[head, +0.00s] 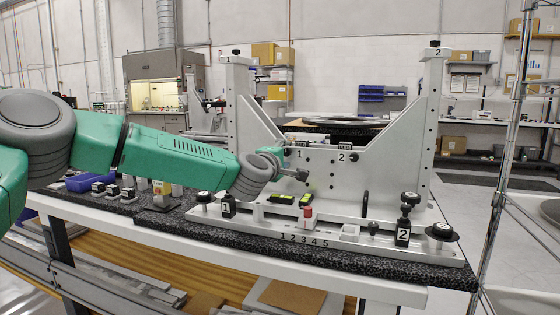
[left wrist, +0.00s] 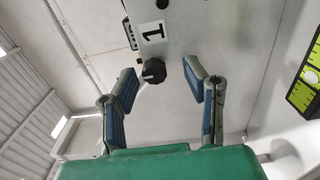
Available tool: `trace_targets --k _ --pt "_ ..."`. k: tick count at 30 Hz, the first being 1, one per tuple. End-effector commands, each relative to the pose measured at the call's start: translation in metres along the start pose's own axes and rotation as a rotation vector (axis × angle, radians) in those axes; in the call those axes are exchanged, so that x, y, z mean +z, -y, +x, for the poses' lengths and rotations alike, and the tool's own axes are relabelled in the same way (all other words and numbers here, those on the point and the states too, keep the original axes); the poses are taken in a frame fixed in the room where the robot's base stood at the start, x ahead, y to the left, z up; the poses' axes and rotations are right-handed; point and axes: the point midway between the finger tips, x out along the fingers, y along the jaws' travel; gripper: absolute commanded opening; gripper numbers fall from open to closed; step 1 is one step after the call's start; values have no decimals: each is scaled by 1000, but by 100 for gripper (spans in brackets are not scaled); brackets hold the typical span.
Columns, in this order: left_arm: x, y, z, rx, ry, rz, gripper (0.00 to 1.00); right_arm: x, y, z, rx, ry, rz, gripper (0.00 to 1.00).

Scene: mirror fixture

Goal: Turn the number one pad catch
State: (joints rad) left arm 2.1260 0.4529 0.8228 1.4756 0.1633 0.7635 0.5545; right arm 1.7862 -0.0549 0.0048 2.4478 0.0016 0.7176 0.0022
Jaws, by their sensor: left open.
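The mirror fixture's grey upright plate (head: 325,175) carries a label "1" (head: 299,153) and a label "2" (head: 341,156). In the left wrist view, a black ribbed knob (left wrist: 154,71) sits on the plate just below the label "1" (left wrist: 153,31). My left gripper (head: 303,175) is in front of the plate near label "1". It is open in the left wrist view (left wrist: 162,72), its two blue-grey fingers on either side of the knob, with gaps visible. In the head view the gripper hides the knob by label "1". My right gripper is not in view.
The fixture stands on a dark granite table (head: 250,234). Tall side posts (head: 433,120) flank the plate. A wire rack (head: 505,160) stands at right.

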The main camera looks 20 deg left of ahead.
Motion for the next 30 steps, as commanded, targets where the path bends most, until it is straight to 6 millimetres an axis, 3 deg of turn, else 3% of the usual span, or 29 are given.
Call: trace_targets --k 5,18,24,30 --pt "-1 -1 -20 1 1 -1 41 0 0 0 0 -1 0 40" --pt "-1 3 -101 -4 2 -1 41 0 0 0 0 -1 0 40" --pt "-1 4 -116 -5 1 -1 41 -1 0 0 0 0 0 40" --pt "-2 4 -116 -5 0 -1 41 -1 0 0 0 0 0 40"
